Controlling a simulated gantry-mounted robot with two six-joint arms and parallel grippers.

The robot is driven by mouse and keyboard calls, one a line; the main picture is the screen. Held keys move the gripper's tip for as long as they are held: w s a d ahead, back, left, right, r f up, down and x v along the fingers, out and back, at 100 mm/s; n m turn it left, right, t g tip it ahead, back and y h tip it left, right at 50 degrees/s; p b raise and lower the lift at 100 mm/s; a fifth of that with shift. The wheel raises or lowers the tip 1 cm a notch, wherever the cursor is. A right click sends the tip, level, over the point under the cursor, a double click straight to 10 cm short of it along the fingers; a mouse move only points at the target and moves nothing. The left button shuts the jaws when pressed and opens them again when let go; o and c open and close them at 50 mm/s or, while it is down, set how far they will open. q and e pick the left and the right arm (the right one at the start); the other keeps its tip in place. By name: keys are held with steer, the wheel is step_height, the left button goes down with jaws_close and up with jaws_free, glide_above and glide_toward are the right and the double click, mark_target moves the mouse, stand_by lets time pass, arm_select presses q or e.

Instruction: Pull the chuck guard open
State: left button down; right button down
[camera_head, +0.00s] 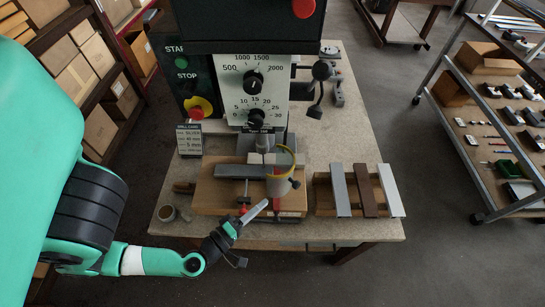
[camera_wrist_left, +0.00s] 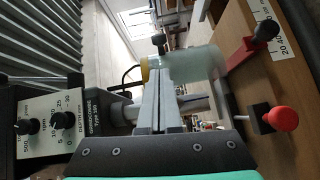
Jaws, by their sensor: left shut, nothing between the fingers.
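The chuck guard (camera_head: 283,163) is a clear curved shield with a yellow rim, below the drill head. It also shows in the left wrist view (camera_wrist_left: 195,66), translucent with its yellow rim to the left. A small dark knob (camera_head: 296,184) sits at its right side in the head view; a black knob (camera_wrist_left: 158,39) shows near the guard in the wrist view. My left gripper (camera_head: 264,204) is shut and empty, in front of the guard and below it in the picture. Its grey fingers (camera_wrist_left: 157,72) overlap the guard in the wrist view; contact cannot be told. My right gripper is not in view.
A grey profile (camera_head: 232,171) lies on a wooden fixture (camera_head: 208,195) with red-handled clamps (camera_head: 244,210). A wooden tray (camera_head: 322,198) with several strips stands to the right.

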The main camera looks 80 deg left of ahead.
mark_target(287, 174)
arm_select(q)
steer(key=b+x, duration=0.1)
steer(key=x, duration=0.8)
steer(key=shift+w, duration=0.3)
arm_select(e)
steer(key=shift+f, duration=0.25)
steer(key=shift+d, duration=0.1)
